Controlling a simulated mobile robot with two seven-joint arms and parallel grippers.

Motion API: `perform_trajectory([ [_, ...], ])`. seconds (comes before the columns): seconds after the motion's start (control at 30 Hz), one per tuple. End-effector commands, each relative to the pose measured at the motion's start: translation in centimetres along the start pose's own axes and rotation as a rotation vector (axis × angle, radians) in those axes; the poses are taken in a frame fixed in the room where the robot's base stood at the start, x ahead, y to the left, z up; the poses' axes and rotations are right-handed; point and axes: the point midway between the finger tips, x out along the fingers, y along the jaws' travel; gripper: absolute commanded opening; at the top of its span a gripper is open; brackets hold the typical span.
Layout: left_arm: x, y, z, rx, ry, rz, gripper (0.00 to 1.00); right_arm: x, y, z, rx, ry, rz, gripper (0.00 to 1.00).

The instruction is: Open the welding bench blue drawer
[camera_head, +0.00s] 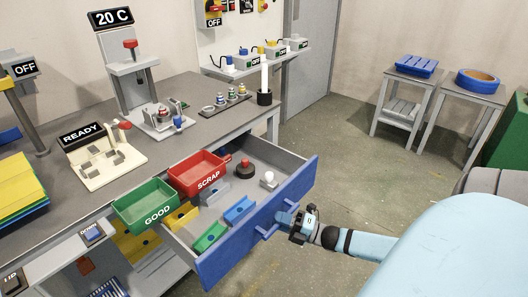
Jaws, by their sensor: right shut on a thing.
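The welding bench (190,88) has a blue-fronted drawer (222,264) that stands well out from under the worktop. Its grey inside shows, with green, blue, yellow and grey blocks, a red-and-black knob piece and a white ball-topped piece in it. My right gripper (287,222) is shut on the blue handle (264,234) at the middle of the drawer front. The fingertips are partly hidden against the handle. My left gripper is not in view.
A green GOOD bin (146,206) and a red SCRAP bin (199,173) sit at the bench's front edge, above the drawer. Two small tables with a blue tray (416,66) and a blue ring (478,81) stand at the back right. The floor (345,165) between is clear.

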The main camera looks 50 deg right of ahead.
Motion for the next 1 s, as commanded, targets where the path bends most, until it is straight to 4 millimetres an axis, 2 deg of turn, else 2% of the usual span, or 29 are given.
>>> perform_trajectory([
  [0.1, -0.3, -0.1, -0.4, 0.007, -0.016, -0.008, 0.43, -1.9, 0.8, -0.9, 0.003, -0.001, -0.001, 0.00],
  [0.3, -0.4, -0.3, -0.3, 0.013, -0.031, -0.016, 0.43, -3.9, 1.0, -1.7, 0.002, 0.000, 0.000, 0.00],
  [0.5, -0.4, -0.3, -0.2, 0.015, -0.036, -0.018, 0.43, -4.5, 1.1, -2.0, 0.000, 0.002, 0.003, 0.00],
  [0.83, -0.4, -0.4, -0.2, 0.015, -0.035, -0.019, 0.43, -4.6, 1.0, -2.0, 0.001, 0.002, 0.003, 0.00],
  [0.87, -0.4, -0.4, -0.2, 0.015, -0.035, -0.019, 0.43, -4.6, 1.0, -2.0, 0.001, 0.002, 0.003, 0.21],
  [0.9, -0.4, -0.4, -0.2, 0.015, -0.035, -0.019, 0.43, -4.6, 1.0, -2.0, 0.001, 0.002, 0.002, 0.30],
  [0.97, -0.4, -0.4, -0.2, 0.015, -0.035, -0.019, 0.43, -4.6, 1.0, -2.0, 0.001, 0.002, 0.002, 0.44],
  [1.0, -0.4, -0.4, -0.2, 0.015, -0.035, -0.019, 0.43, -4.6, 1.0, -2.0, 0.000, 0.002, 0.002, 0.44],
])
